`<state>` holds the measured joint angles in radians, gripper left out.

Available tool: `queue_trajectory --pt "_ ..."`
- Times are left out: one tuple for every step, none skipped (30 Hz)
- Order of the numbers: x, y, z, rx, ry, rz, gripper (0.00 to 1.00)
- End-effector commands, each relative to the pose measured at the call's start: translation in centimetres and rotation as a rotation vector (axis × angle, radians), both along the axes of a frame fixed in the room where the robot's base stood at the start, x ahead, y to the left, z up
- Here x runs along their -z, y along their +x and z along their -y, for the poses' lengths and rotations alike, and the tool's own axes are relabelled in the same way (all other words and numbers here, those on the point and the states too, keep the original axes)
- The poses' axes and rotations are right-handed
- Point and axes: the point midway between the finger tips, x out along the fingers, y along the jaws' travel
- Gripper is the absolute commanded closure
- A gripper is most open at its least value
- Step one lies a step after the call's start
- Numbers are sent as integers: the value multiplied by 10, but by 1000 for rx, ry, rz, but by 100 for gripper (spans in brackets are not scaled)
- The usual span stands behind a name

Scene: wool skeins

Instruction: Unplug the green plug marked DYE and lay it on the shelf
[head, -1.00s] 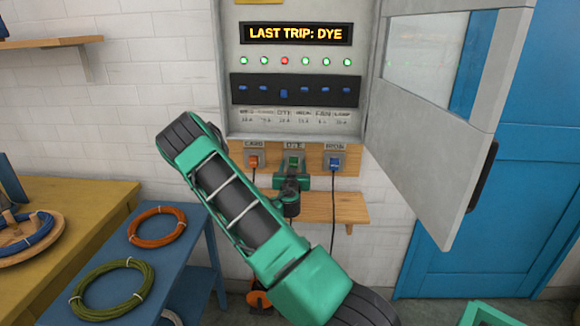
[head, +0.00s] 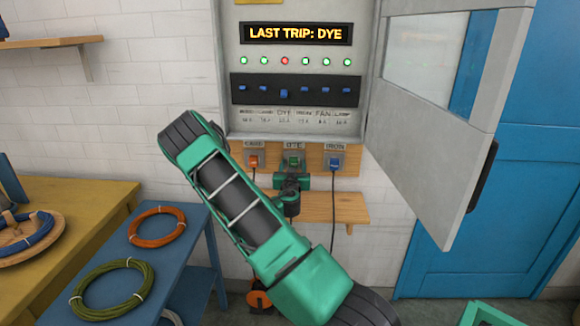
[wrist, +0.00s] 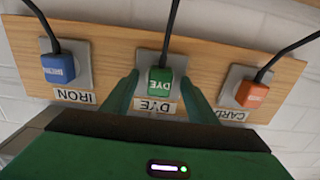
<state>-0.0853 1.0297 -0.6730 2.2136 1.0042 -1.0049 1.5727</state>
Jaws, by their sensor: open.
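The green plug marked DYE (head: 293,160) sits in the middle socket of a wooden wall board below the fuse box. In the wrist view the plug (wrist: 160,82) has its black cord running up out of the picture. My gripper (head: 292,182) is open just below the plug in the head view. In the wrist view my gripper (wrist: 160,88) has one finger on each side of the plug, with gaps showing. Whether the fingertips reach past the plug's body I cannot tell. The small wooden shelf (head: 340,208) is below the board, partly hidden by my arm; its visible top is bare.
An orange plug (head: 253,161) is left of the green one and a blue plug (head: 334,162) right, both with hanging cords. The open fuse box door (head: 430,130) juts out at the right.

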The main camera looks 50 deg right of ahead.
Motion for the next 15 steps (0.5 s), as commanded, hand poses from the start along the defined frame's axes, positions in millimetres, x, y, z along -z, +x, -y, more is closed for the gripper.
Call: queue_trajectory --pt "0 0 0 0 0 0 47" --pt "0 0 0 0 0 0 47" --pt "0 0 0 1 1 1 47" --pt "0 0 0 0 1 1 47" --pt "0 0 0 0 0 0 47" --pt "0 0 0 0 0 0 47" --pt "0 0 0 0 0 0 47" --pt "0 0 0 0 0 0 47" --pt "0 0 0 0 0 0 56" --pt "0 0 0 0 0 0 64" --pt "0 0 0 0 0 0 71" --pt "0 0 0 0 0 0 80" --pt "0 0 0 0 0 0 88" --pt "0 0 0 0 0 0 95" --pt "0 0 0 0 0 0 100"
